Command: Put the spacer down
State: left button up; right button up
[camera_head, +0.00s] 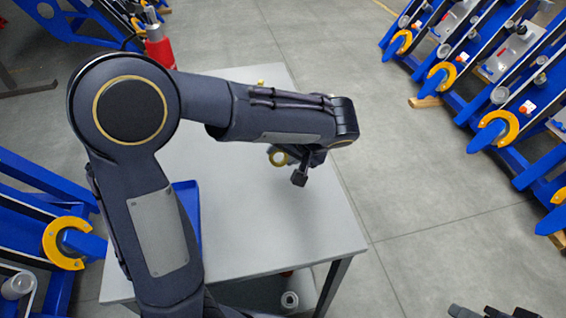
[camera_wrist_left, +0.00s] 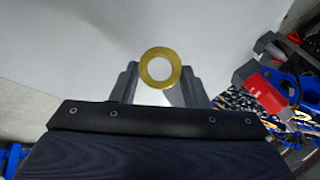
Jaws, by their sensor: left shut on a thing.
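The spacer, a yellow ring, is in my left gripper, and its face with the open hole shows in the left wrist view (camera_wrist_left: 145,68). My left gripper (camera_wrist_left: 160,80) is shut on it, with one grey finger at each side. In the head view the spacer (camera_head: 272,155) shows below the dark wrist, and my left gripper (camera_head: 288,163) is partly hidden by it. Both are over the grey-white table (camera_head: 300,235); I cannot tell how high the spacer is above it. Only dark tips, apparently my right gripper (camera_head: 490,312), show at the bottom right edge.
A blue tray (camera_head: 190,205) is on the table's left side, mostly behind my arm. A small yellow piece (camera_head: 261,83) is at the back. The table's right front is clear. Blue machines (camera_head: 480,75) line the right.

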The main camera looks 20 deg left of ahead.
aim_at(284, 163)
pick_arm(q)
jog(key=shift+a+f, duration=0.1)
jog(key=shift+f, duration=1.5)
jog(key=shift+f+b, duration=0.1)
jog(key=shift+b, duration=0.2)
jog(key=o, duration=0.8)
